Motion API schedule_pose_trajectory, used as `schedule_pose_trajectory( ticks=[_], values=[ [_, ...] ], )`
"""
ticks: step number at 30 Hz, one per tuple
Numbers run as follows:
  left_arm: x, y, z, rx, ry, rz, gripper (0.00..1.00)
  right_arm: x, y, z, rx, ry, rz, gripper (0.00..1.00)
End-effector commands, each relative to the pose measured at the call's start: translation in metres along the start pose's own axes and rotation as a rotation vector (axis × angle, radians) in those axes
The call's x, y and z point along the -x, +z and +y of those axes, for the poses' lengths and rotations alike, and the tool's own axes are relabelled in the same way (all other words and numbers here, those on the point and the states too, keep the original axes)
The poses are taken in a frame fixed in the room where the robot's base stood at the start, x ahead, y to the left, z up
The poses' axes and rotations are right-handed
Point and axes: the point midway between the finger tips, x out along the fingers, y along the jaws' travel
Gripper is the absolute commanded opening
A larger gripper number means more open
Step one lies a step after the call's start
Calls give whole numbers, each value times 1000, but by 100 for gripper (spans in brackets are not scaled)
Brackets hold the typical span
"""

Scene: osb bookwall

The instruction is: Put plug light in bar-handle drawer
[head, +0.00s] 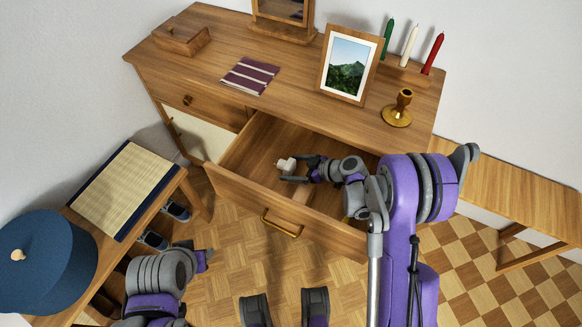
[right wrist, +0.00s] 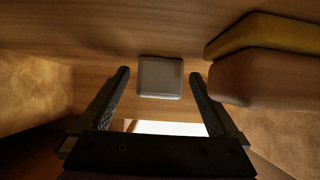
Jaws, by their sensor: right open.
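The plug light (head: 286,165) is a small whitish block inside the outline of the pulled-out bar-handle drawer (head: 240,194). The drawer has a brass bar handle (head: 281,224) on its front. My right gripper (head: 298,170) is open over the drawer, with its fingers pointing at the plug light. In the right wrist view the plug light (right wrist: 160,78) is a pale grey square just ahead of and between the spread fingertips (right wrist: 160,76), with gaps on both sides. I cannot tell whether it touches the drawer floor.
A brown, yellow-edged thing (right wrist: 270,75) lies right of the fingers in the right wrist view. The desk top holds a picture frame (head: 347,68), a brass candlestick (head: 398,108) and a striped cloth (head: 250,76). A side bench (head: 178,182) with a blue hat (head: 50,265) stands left.

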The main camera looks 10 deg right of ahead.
Motion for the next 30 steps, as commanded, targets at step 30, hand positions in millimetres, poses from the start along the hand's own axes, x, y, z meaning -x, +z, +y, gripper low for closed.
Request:
schedule_pose_trajectory(
  ticks=[30],
  values=[
    [10,-5,0,0,0,4,43,109,0,0,0,0,0,97]
  ],
)
